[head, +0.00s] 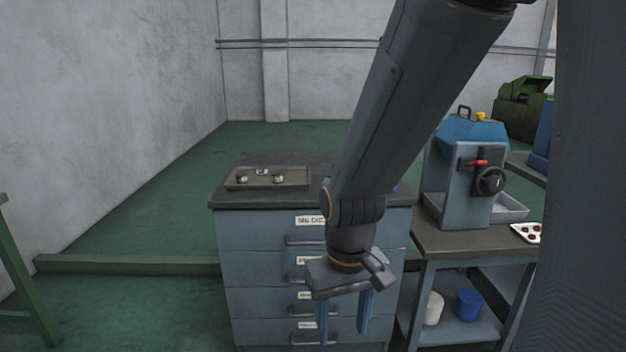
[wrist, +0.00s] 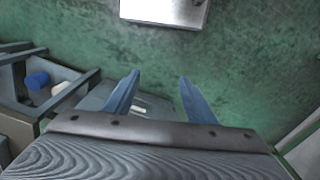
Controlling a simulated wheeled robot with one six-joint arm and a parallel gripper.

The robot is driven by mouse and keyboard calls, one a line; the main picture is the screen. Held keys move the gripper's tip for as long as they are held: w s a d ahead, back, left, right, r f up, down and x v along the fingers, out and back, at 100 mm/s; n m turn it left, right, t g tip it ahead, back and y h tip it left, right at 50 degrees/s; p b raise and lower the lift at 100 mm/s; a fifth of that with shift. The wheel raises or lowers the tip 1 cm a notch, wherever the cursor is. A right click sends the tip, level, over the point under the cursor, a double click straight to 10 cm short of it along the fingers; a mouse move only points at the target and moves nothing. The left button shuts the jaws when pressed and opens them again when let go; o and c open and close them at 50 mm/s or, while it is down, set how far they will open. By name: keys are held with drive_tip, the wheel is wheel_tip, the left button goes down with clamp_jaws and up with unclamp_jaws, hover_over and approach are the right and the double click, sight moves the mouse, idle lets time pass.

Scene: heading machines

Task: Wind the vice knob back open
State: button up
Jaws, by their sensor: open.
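A grey machine (head: 456,180) with a blue hood stands on the bench at the right in the head view. A round black knob (head: 490,180) is on its front, beside a small red lever (head: 476,162). No separate vice shows clearly, and I cannot tell whether this black knob is the vice knob. My gripper (head: 343,336) hangs low in front of the drawer cabinet, to the left of the machine and below the knob. Its two blue fingers are apart with nothing between them. They also show in the wrist view (wrist: 159,76), pointing over the green floor.
The drawer cabinet (head: 265,258) bears a tray (head: 240,182) with several small parts. The bench (head: 440,241) has a spotted plate (head: 526,232) on top, and a white container (head: 433,308) and a blue one (head: 469,304) on its shelf. Open floor lies at the left.

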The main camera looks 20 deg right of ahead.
drive_tip(key=w+d+m+t+h, duration=0.1)
drive_tip(key=w+d+t, duration=0.3)
drive_tip(key=w, duration=0.8)
drive_tip(key=w+d+t, duration=0.4)
drive_tip(key=w+d, duration=0.1)
drive_tip(key=w, duration=0.6)
drive_tip(key=w+d+r+t+h, duration=0.1)
drive_tip(key=w+d+r+t, duration=0.1)
drive_tip(key=w, duration=0.4)
drive_tip(key=w+d+r+m+t+h+p, duration=0.1)
drive_tip(key=w+d+r+t, duration=0.2)
drive_tip(key=w+d, duration=0.3)
drive_tip(key=w+d+r+m+t+h, duration=0.1)
drive_tip(key=w+d+r+t+h, duration=0.1)
drive_tip(key=w+d+r+t, duration=0.1)
drive_tip(key=shift+w+d+t+p, duration=0.4)
drive_tip(key=shift+w+d+t, duration=0.2)
drive_tip(key=shift+w+d, duration=0.95)
drive_tip(key=shift+w+a, duration=0.15)
